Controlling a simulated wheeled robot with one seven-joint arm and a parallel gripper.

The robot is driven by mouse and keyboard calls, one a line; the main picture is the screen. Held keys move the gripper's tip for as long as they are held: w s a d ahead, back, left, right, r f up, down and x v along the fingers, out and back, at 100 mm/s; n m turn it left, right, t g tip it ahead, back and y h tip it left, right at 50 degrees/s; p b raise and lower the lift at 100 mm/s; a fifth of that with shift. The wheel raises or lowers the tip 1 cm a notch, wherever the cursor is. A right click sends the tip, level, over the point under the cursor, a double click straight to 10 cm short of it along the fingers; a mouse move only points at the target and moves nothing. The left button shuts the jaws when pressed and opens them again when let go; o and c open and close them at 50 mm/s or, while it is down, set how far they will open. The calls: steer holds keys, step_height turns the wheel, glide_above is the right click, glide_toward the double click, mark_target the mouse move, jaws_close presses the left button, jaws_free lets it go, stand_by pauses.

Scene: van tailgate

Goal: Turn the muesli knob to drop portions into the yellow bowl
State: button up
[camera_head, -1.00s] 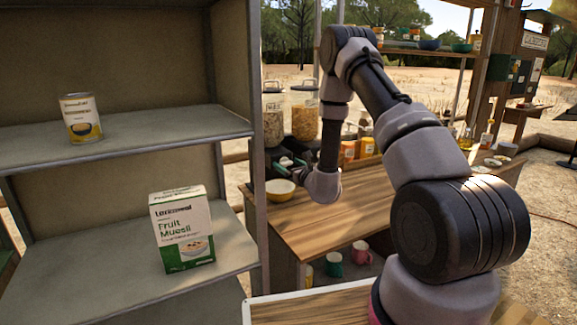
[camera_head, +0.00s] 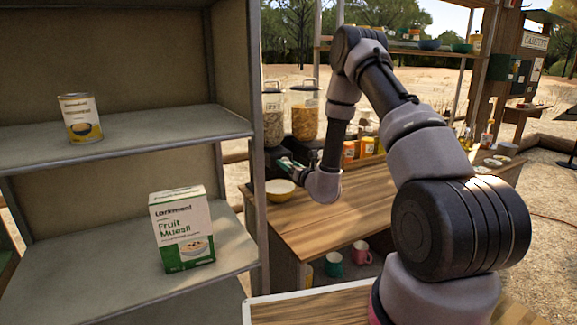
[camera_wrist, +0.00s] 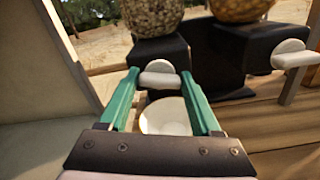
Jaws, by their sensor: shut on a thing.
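In the wrist view my gripper (camera_wrist: 159,76) has its two green fingers on either side of the pale knob (camera_wrist: 160,79) of the left dispenser and is shut on it. That dispenser's clear container (camera_wrist: 152,15) holds a speckled, muesli-like mix. The yellow bowl (camera_head: 281,190) stands on the wooden counter below the dispenser. It looks pale in the wrist view (camera_wrist: 165,118), below the knob and between the fingers. Its contents cannot be made out. In the head view my gripper (camera_head: 284,163) is partly hidden among the dark dispenser bases.
A second dispenser (camera_head: 305,112) with golden flakes stands to the right; its own pale knob (camera_wrist: 292,57) is free. A grey shelf (camera_head: 120,140) on the left holds a can (camera_head: 80,118) and a Fruit Muesli box (camera_head: 182,228).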

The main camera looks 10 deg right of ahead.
steer(key=m, duration=0.7)
steer(key=shift+d+f, duration=0.1)
steer(key=shift+d, duration=0.05)
steer(key=m, duration=0.4)
steer(key=shift+f+m, duration=0.1)
steer(key=shift+m, duration=1.7)
steer(key=o, duration=1.4)
steer(key=shift+s, duration=0.1)
